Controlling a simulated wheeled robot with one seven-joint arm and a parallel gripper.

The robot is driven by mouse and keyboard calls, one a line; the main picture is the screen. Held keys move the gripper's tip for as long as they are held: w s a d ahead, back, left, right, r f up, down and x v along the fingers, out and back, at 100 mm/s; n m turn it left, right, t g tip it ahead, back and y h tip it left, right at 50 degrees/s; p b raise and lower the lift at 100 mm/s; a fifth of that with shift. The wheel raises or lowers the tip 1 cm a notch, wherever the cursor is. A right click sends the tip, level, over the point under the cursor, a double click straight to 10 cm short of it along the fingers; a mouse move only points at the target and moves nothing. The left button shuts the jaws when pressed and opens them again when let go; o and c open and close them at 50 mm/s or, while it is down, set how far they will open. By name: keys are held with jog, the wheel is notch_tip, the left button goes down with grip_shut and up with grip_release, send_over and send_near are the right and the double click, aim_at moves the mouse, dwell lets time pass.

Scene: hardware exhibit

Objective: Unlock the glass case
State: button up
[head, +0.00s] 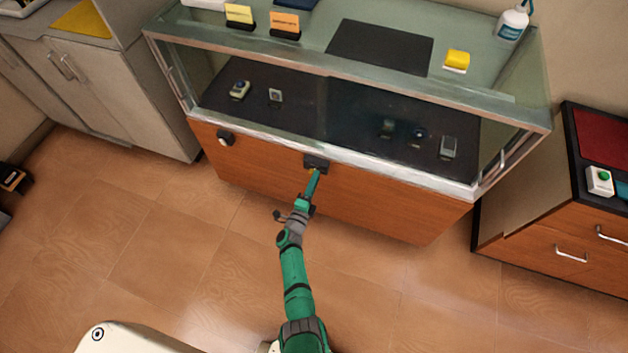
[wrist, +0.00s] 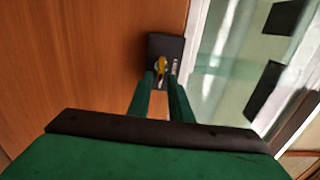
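The glass case (head: 330,140) stands ahead, with a glass top over an orange-brown wooden base. A black lock plate (head: 317,162) sits at the top middle of the wooden front; it also shows in the wrist view (wrist: 157,43). A yellow key-like piece (wrist: 160,65) stands out from the plate. My gripper (head: 314,174) reaches up to the lock. In the wrist view my gripper (wrist: 161,77) has its two green fingers apart, with the tips on either side of the yellow piece and a gap between them. Whether they touch it is unclear.
A black fitting with a pale knob (head: 226,139) is on the case's left front. Small devices (head: 240,89) lie inside on a dark mat. Card holders (head: 285,26), a yellow block (head: 457,61) and a bottle (head: 512,22) stand on top. Cabinets flank the case; the floor before it is clear.

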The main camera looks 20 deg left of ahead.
jog(key=shift+o, duration=0.3)
jog(key=shift+s+a, duration=0.1)
jog(key=s, duration=1)
jog(key=shift+s+a, duration=0.15)
jog(key=shift+s, duration=0.15)
